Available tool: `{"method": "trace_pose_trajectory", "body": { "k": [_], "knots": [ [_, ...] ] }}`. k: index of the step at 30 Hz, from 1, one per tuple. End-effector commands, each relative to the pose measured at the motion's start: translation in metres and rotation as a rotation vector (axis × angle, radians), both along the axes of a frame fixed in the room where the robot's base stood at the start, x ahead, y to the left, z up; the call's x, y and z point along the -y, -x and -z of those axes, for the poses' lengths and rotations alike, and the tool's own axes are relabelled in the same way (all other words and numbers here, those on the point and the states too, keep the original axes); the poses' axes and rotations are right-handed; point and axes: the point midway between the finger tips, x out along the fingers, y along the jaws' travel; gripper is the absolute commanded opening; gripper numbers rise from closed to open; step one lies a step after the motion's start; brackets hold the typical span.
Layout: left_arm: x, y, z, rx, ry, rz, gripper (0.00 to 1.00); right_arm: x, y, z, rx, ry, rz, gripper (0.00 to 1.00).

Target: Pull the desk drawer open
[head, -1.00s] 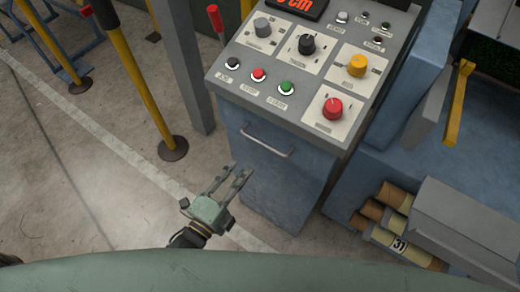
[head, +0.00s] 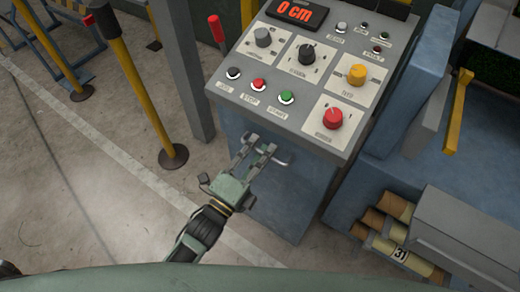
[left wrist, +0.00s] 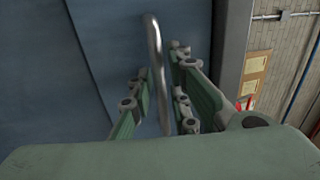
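The blue-grey desk drawer front (head: 305,182) is below the sloped control panel and looks shut. Its metal bar handle (head: 287,163) is partly covered by my gripper in the head view. In the left wrist view the handle (left wrist: 156,65) runs upright in the picture, between my two fingers. My left gripper (head: 261,147) is at the handle with its fingers open, one on each side of the bar. A gap shows between the bar and the fingers in the left wrist view. My right gripper is not in view.
A yellow post (head: 140,85) and a grey column (head: 183,70) stand left. Cardboard tubes (head: 395,207) lie at right. Floor in front is clear.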

Motion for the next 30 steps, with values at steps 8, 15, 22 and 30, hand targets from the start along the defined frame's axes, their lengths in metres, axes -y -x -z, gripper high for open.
{"method": "trace_pose_trajectory", "body": {
  "k": [8, 15, 22, 30],
  "knots": [
    [-0.0002, 0.0002, 0.0003, 0.0, 0.0, 0.0, 0.03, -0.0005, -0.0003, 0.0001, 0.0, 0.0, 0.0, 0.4],
    [-0.0003, 0.0002, 0.0004, 0.0, 0.0, 0.0, 0.0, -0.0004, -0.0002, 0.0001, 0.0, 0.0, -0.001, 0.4],
    [-0.0004, 0.0003, 0.0005, -0.001, -0.001, 0.0, 0.0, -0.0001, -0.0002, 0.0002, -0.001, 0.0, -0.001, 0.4],
    [-0.0036, 0.0056, 0.0003, -0.002, -0.001, 0.0, 0.0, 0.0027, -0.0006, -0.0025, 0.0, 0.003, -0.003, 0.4]
  ]
}}
